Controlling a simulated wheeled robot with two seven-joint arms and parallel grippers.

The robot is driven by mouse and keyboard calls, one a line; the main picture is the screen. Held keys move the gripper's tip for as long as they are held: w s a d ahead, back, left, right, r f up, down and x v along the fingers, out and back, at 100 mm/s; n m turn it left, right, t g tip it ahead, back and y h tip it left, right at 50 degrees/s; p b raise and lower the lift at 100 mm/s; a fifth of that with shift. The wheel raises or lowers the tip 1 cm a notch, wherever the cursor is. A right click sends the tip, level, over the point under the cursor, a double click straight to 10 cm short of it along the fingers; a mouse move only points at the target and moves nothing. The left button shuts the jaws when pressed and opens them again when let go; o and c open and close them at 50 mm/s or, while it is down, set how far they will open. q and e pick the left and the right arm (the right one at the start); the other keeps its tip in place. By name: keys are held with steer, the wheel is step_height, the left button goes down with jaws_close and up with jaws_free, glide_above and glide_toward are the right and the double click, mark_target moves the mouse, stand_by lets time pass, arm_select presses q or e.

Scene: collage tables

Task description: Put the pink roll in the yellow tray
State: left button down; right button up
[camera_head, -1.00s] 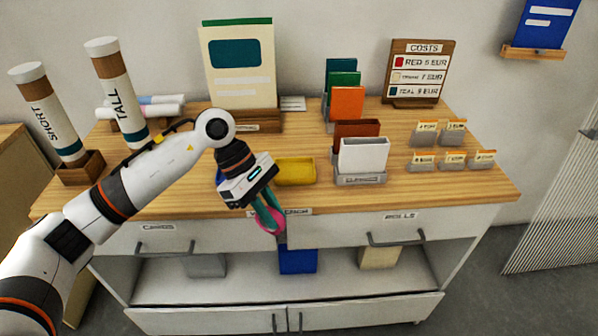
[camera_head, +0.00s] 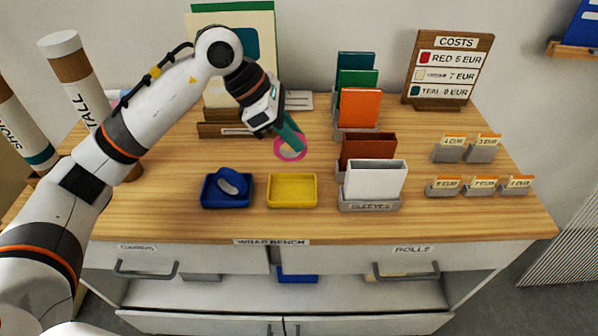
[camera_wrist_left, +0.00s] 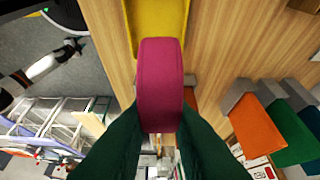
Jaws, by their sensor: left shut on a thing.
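The pink roll (camera_head: 291,148) is a ring held at the fingertips of my left gripper (camera_head: 296,140), above the wooden bench top. In the left wrist view the pink roll (camera_wrist_left: 160,85) is upright between the two green fingers, which are shut on it. The yellow tray (camera_head: 292,190) lies empty near the bench's front edge, below and in front of the roll in the head view. The tray (camera_wrist_left: 157,20) also shows at the top of the left wrist view, partly hidden by the roll. My right gripper is not in view.
A blue tray (camera_head: 205,201) with a blue roll (camera_head: 232,182) stands left of the yellow tray. A white sleeve box (camera_head: 375,180) and a brown one (camera_head: 368,151) stand to the right. Tall tubes (camera_head: 75,75) stand at the left.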

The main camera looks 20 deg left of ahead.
mark_target(292, 161)
arm_select(q)
steer(key=f, duration=0.3)
steer(key=f+p, duration=0.1)
steer(key=f, duration=0.1)
steer(key=shift+s+f, duration=0.35)
step_height(292, 161, down, 3)
steer(key=shift+w+f, duration=0.1)
steer(key=shift+f, duration=0.3)
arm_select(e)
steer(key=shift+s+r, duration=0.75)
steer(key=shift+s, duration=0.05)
arm_select(q)
steer(key=shift+f, duration=0.1)
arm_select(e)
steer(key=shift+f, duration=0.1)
arm_select(q)
steer(key=c, duration=1.8)
jaws_free()
steer(key=o, duration=0.5)
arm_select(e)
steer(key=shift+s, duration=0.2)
